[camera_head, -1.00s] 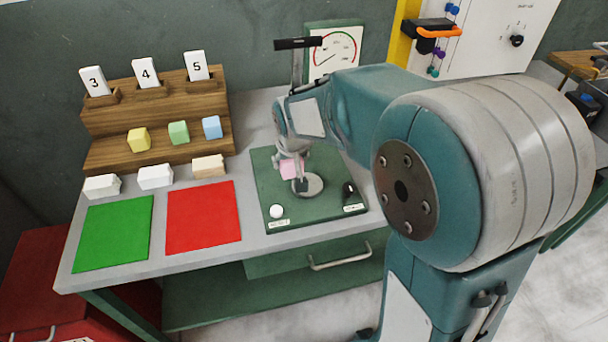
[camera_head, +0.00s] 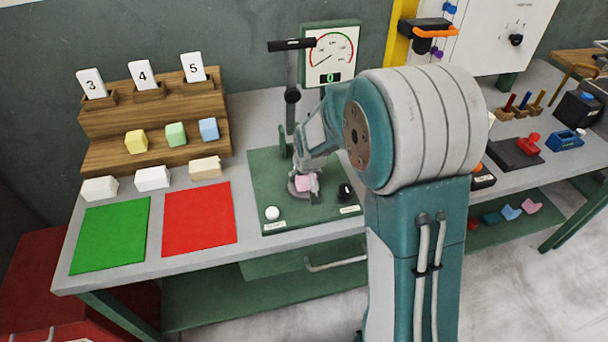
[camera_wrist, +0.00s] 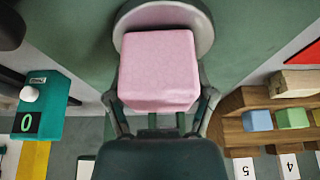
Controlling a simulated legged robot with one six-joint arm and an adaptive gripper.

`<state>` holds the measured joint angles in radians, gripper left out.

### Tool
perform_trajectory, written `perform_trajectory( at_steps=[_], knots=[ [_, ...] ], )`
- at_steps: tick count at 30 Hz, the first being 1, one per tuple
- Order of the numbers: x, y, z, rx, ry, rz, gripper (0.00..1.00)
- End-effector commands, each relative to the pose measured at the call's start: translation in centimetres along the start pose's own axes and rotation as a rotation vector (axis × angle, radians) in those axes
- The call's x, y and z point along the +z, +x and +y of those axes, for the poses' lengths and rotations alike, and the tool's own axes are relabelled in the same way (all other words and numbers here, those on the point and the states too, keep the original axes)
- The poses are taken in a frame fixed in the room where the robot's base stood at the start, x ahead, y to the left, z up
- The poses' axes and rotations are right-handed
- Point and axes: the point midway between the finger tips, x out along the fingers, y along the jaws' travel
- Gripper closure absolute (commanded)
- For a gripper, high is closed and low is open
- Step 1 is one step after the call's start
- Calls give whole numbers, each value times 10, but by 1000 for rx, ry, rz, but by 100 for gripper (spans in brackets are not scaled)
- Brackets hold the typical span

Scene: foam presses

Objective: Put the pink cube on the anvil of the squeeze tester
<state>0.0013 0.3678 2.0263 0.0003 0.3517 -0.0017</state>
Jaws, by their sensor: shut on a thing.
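The pink cube (camera_head: 305,183) is held in my gripper (camera_head: 308,176) over the squeeze tester's green base (camera_head: 275,184). In the wrist view the pink cube (camera_wrist: 158,70) sits between the two fingers of my gripper (camera_wrist: 162,100), which is shut on it. The anvil, a round grey disc (camera_wrist: 203,25), lies behind the cube in that view and is partly covered by it. In the head view the anvil (camera_head: 293,189) shows only in part beside the cube. I cannot tell whether the cube touches it.
The tester's dark upright with a bar (camera_head: 291,45) stands behind my gripper, beside a dial gauge (camera_head: 331,53) reading 0. A white button (camera_head: 272,213) and a black knob (camera_head: 346,190) are on the base. A wooden rack (camera_head: 157,105) with coloured cubes and green and red mats lie left.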

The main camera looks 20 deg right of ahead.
Motion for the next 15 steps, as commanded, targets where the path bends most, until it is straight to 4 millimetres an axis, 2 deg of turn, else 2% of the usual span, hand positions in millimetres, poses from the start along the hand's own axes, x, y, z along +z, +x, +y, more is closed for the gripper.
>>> perform_trajectory(
  at_steps=[2,3,4,15],
  knots=[
    [1,2,-1,0,-1,-1,62],
    [1,2,-1,0,-1,0,12],
    [1,2,-1,0,-1,0,0],
    [0,1,0,-1,-1,0,0]
  ],
)
